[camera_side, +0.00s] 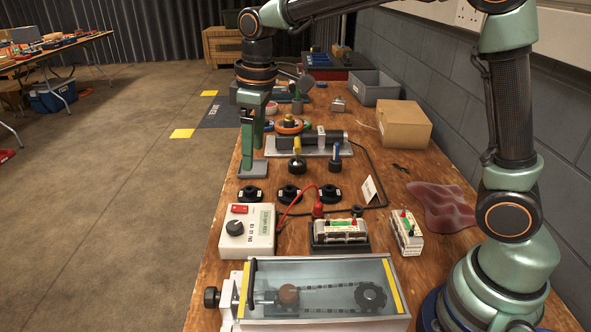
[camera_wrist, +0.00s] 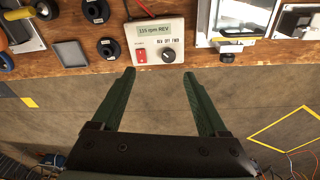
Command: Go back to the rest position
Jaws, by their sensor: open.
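My gripper (camera_side: 252,148) hangs over the left edge of the wooden bench (camera_side: 215,262), near a grey square pad (camera_side: 252,170). In the wrist view my gripper (camera_wrist: 158,75) has its two green fingers spread wide with nothing between them. Past the fingertips lies a white control box (camera_wrist: 155,42) with a red switch, a black knob and a display reading "115 rpm REV". The same control box (camera_side: 247,233) sits at the bench's left side in the side view. The wrist view shows bare floor (camera_wrist: 160,110) between the fingers.
A chain drive under a clear cover (camera_side: 318,285) fills the near end. Battery packs (camera_side: 407,232) and a dock (camera_side: 340,247) stand behind it. Black round parts (camera_side: 289,193), a motor unit (camera_side: 310,141) and a cardboard box (camera_side: 404,124) lie farther back.

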